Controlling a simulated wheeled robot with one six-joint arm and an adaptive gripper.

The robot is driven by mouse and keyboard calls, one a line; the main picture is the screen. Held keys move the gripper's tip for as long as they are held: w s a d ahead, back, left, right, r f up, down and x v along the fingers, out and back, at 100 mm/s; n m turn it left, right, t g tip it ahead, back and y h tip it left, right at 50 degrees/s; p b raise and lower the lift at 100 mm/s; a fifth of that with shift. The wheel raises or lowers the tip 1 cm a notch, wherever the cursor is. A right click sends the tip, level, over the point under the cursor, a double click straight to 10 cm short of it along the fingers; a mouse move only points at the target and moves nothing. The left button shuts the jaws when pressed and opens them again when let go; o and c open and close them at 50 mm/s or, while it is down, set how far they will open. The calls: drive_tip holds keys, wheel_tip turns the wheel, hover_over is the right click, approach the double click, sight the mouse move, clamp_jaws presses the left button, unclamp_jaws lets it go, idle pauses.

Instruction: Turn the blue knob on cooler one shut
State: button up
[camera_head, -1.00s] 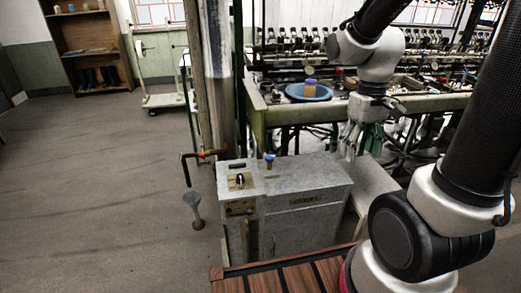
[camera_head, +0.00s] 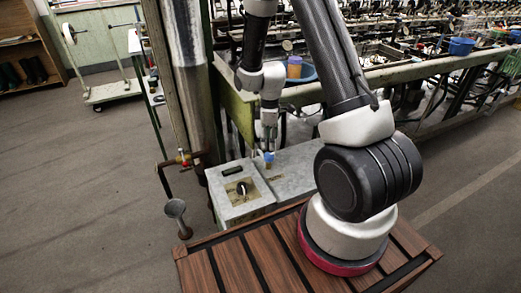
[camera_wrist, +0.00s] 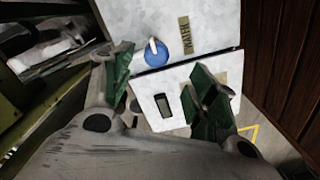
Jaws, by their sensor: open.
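In the wrist view the blue knob (camera_wrist: 158,58) is round with a white pointer bar, beyond the fingertips and nearer the left finger. My gripper (camera_wrist: 163,88) is open and empty, its green-padded fingers wide apart. I see no contact with the knob. The head view does not show the gap clearly.
The reeling bench (camera_head: 400,73) with basins runs behind. Open floor (camera_head: 90,190) lies left.

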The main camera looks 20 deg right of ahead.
sight(269, 155)
drive_tip(key=shift+w+n, duration=0.2)
drive_tip(key=shift+n, duration=0.3)
drive_tip(key=shift+f, duration=0.25)
wheel_tip(269, 155, down, 7)
drive_tip(key=shift+f, duration=0.1)
drive_tip(key=shift+c, duration=0.3)
drive_tip(key=c, duration=1)
